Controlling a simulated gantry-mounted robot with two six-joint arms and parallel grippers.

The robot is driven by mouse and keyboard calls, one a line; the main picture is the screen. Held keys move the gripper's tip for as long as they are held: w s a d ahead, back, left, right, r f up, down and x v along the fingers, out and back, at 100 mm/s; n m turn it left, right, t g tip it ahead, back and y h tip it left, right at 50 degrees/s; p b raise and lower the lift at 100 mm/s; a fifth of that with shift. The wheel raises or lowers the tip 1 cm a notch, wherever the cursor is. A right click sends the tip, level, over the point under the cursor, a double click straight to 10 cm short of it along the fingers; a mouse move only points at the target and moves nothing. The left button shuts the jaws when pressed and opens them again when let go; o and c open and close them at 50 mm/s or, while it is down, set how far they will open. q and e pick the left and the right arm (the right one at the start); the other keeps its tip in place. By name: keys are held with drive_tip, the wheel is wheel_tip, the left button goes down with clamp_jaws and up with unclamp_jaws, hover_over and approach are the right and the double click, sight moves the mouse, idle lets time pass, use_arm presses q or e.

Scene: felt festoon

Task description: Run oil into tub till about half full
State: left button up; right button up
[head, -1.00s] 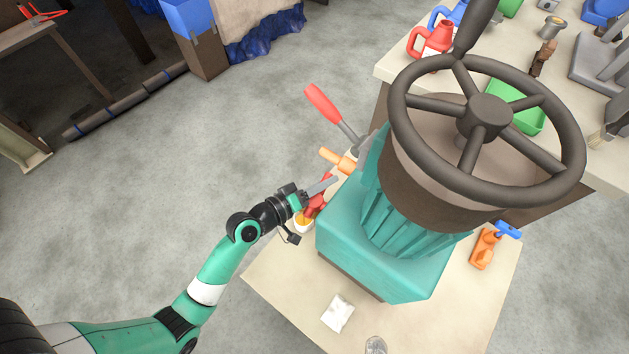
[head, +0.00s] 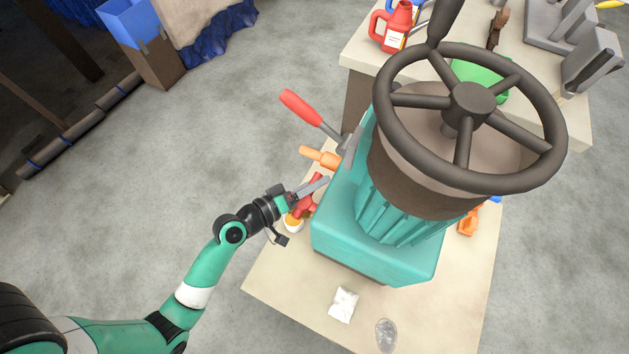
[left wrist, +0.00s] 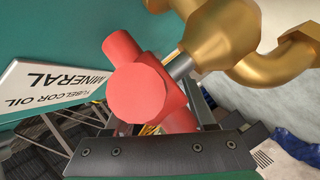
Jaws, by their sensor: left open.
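My left gripper (head: 314,187) is open beside the left side of the teal machine (head: 340,225). Its jaws are at the red tap handle (head: 305,207), which fills the middle of the left wrist view (left wrist: 145,85) between the open fingers. A brass valve body (left wrist: 215,40) joins the handle by a grey stem. A small pale tub (head: 292,226) stands below the tap, with orange-yellow showing inside. Its fill level cannot be told, and the gripper and tap partly hide it. No running oil can be made out. My right gripper is not in view.
An orange grip (head: 320,157) and a red-handled lever (head: 301,107) stick out just above my gripper. A big dark handwheel (head: 470,105) tops the machine. A white packet (head: 343,304) and a clear dish (head: 386,335) lie on the near bench top.

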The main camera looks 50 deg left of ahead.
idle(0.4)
use_arm(q)
drive_tip(key=p+v, duration=0.1)
drive_tip(key=v, duration=1)
drive_tip(key=shift+s, duration=0.25)
